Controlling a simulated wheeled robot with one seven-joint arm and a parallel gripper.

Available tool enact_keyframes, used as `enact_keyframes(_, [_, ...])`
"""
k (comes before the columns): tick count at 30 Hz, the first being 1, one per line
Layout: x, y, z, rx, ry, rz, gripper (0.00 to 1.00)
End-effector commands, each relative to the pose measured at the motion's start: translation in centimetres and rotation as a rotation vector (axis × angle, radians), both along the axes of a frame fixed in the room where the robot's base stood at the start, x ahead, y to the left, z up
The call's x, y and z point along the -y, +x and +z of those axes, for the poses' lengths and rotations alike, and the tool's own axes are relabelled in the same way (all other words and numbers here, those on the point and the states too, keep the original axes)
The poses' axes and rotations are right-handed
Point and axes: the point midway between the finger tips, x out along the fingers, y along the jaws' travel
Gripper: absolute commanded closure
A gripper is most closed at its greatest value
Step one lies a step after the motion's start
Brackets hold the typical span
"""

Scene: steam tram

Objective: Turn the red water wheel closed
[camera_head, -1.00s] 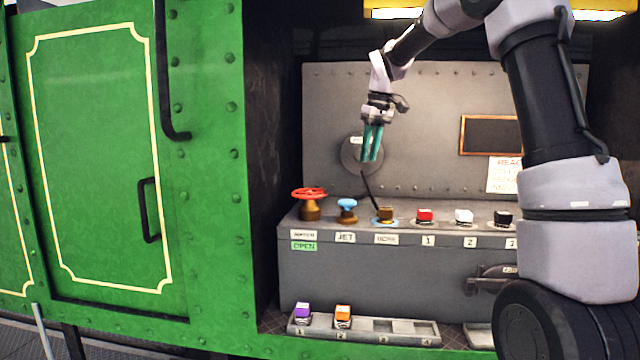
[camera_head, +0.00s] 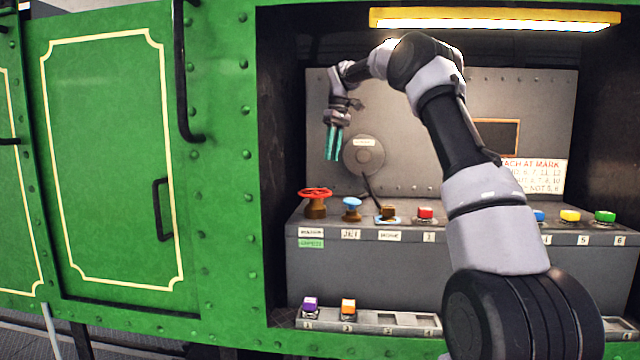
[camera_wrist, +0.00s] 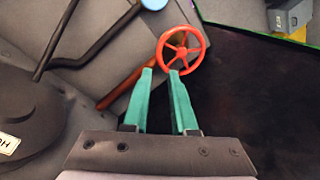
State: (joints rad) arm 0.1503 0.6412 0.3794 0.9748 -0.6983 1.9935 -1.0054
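The red water wheel (camera_head: 315,193) sits on a brass valve body at the left end of the grey console. A green tag reading OPEN was legible below it a second ago and is blurred now. My gripper (camera_head: 333,158) points down above the wheel and a little to its right, clear of it. In the wrist view the red spoked wheel (camera_wrist: 181,50) lies just beyond my teal fingertips (camera_wrist: 160,71). The fingers are apart with nothing between them.
Colored buttons line the console. A round grey cover (camera_head: 364,156) is on the back wall. The green side wall (camera_head: 235,180) borders the left.

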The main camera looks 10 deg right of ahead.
Motion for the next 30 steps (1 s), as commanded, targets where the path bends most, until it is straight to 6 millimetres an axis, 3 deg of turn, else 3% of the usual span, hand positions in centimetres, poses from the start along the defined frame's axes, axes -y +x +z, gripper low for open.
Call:
enact_keyframes(9, [-1.0,-0.7,-5.9,-0.003,0.002,0.0,0.75])
enact_keyframes(15, [-1.5,-0.9,-8.5,-0.001,0.002,0.0,0.75])
enact_keyframes(27, [-1.7,-1.0,-9.4,0.001,0.002,-0.001,0.75])
enact_keyframes(28, [-1.7,-1.0,-9.4,0.001,0.002,-0.001,0.79])
enact_keyframes(30, [-1.7,-1.0,-9.4,0.001,0.002,-0.001,1.0])
